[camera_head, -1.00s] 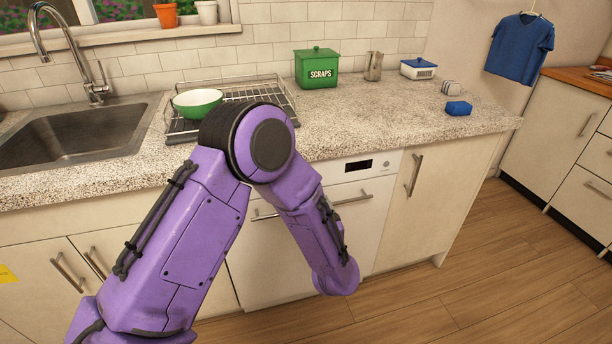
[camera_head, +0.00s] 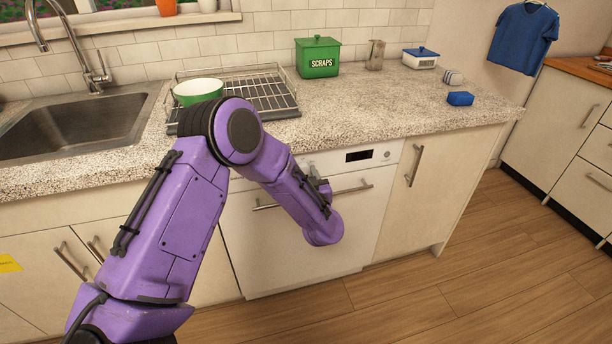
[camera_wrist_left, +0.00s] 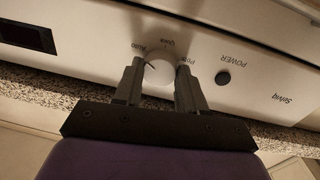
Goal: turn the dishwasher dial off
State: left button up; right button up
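The dishwasher (camera_head: 300,250) is a white front under the counter, with a control panel along its top. In the left wrist view the panel appears upside down, and the round white dial (camera_wrist_left: 160,75) has a dark pointer mark near the "Auto" label. "Quick" and "Pots" labels also show around it. My left gripper (camera_head: 318,180) is at the panel, left of the dark display; it also shows in the left wrist view (camera_wrist_left: 160,82). Its fingers are apart, one on each side of the dial; I cannot tell if they touch it. My right gripper is out of view.
A dark POWER button (camera_wrist_left: 223,77) lies beside the dial, right of it in the wrist view. The dishwasher handle (camera_head: 350,190) runs below the panel. The counter edge (camera_head: 420,130) overhangs above. The floor in front is clear.

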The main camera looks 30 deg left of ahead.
pick_arm(q)
jog(key=shift+n, duration=0.3)
jog(key=n+b, duration=0.2)
jog(key=n, duration=0.3)
jog(key=shift+f, duration=0.15)
jog(key=n+b, duration=0.2)
jog(key=n, duration=0.5)
jog(key=shift+f+y+b, duration=0.1)
jog(key=shift+y+b, duration=0.25)
jog(key=shift+y, duration=0.05)
jog(key=n+b, duration=0.2)
jog(key=n, duration=0.1)
jog(key=n+b, duration=0.1)
jog(key=n, duration=0.2)
jog(key=shift+w+n+g+y+b, duration=0.1)
jog(key=shift+n+g+y+b, duration=0.2)
jog(key=shift+n+b, duration=0.1)
jog(key=n+b, duration=0.3)
jog(key=n, duration=0.1)
jog(key=shift+d+n, duration=0.1)
jog(key=shift+n, duration=0.2)
jog(key=shift+n+b, duration=0.35)
jog(key=shift+n, duration=0.25)
jog(key=shift+g, duration=0.3)
